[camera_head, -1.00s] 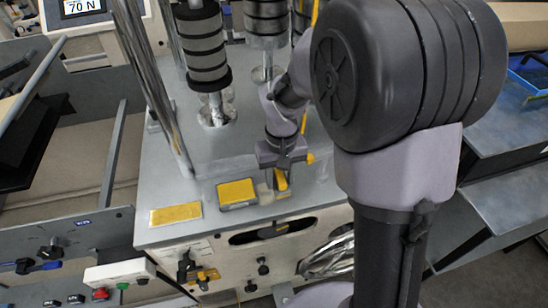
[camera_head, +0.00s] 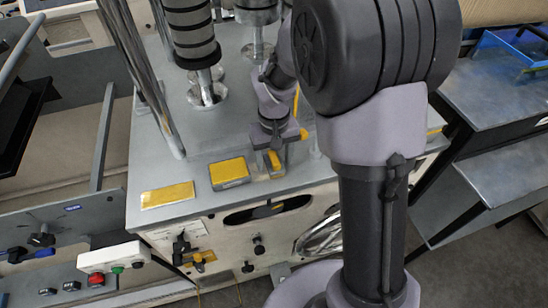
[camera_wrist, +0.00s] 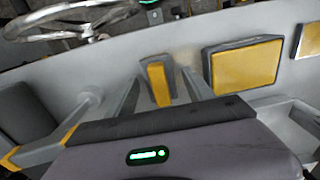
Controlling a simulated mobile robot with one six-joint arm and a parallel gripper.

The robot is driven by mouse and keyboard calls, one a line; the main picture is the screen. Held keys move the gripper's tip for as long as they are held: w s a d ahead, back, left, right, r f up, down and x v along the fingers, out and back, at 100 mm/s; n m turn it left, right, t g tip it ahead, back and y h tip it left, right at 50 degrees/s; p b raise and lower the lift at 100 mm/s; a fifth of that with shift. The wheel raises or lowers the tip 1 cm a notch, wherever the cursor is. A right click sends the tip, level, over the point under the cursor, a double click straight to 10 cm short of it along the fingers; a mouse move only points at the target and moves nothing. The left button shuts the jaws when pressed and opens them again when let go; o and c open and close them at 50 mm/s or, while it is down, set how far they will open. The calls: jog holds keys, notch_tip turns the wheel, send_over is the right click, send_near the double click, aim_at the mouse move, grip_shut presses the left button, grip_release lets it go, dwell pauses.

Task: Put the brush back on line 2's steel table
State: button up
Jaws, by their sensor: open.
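My gripper (camera_head: 270,163) is open, pointing down at the front edge of the machine's grey top (camera_head: 150,160). In the wrist view, a small upright piece with a yellow face and grey sides (camera_wrist: 158,80) stands between the spread fingers, apparently free of both. It may be the brush; its bristles do not show. Beside it is a larger yellow-topped grey block (camera_head: 228,172), also in the wrist view (camera_wrist: 245,65). A grey metal table (camera_head: 500,85) stands at the right; no line number on it is readable.
A flat yellow plate (camera_head: 167,195) lies on the machine top. Black-banded rollers (camera_head: 190,35) and a chrome post (camera_head: 140,80) stand behind. A blue tray (camera_head: 515,48) sits on the right table. My arm hides part of the space between.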

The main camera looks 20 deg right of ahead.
aim_at(274, 157)
jog(key=s+r+m+t+p, duration=0.1)
jog(key=s+r+p, duration=0.1)
jog(key=r, duration=0.7)
jog(key=s+r+p, duration=0.2)
jog(key=r+p, duration=0.1)
jog(key=r, duration=0.6)
jog(key=s+a+r+m+t+y, duration=0.1)
jog(key=s+a+r+t, duration=0.1)
jog(key=s, duration=0.5)
jog(key=s+a+r+m+t+y, duration=0.1)
jog(key=s+a+r+m+t, duration=0.1)
jog(key=s, duration=0.6)
jog(key=shift+r+t, duration=0.4)
jog(key=shift+r, duration=0.1)
jog(key=shift+b, duration=0.3)
